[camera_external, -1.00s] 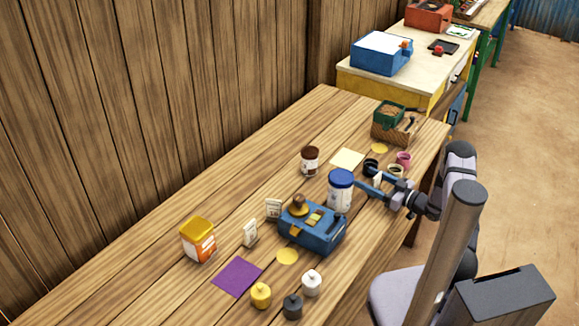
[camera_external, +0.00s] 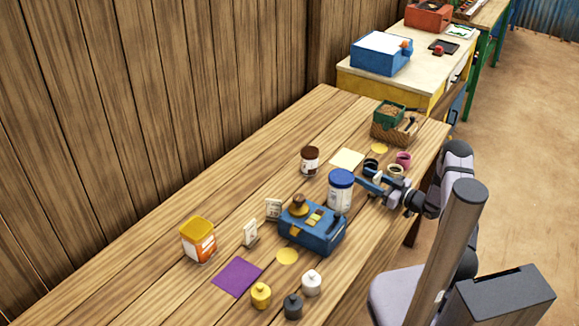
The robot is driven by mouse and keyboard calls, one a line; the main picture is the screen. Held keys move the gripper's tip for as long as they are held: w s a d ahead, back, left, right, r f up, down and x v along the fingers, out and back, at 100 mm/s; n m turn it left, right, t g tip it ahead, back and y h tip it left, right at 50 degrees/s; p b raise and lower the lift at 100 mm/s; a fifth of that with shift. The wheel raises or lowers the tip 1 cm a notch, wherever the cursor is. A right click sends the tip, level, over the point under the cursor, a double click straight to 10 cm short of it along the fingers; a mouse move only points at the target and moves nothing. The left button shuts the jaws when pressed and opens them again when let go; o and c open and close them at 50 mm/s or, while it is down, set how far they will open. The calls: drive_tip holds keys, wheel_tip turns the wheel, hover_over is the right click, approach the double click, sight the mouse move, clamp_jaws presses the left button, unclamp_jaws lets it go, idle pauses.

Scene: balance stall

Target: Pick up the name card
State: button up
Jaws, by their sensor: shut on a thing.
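My gripper (camera_external: 373,183) is at the right side of the wooden table, just right of the white jar with a blue lid (camera_external: 340,190). It is shut on a small white card (camera_external: 377,178), mostly hidden by the fingers; any writing on it is too small to read. Two other small white cards stand upright on the table: one (camera_external: 250,232) right of the orange-and-white container with a yellow lid (camera_external: 198,240), and one (camera_external: 273,208) at the left end of the blue balance (camera_external: 312,232).
Small cups (camera_external: 403,159) stand close behind my gripper, and a wicker basket with a green box (camera_external: 390,125) is farther back. The table's left front (camera_external: 130,270) is clear.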

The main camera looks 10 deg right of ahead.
wheel_tip(320, 180, up, 10)
drive_tip(key=b, duration=0.1)
idle(0.6)
drive_tip(key=shift+f, duration=0.1)
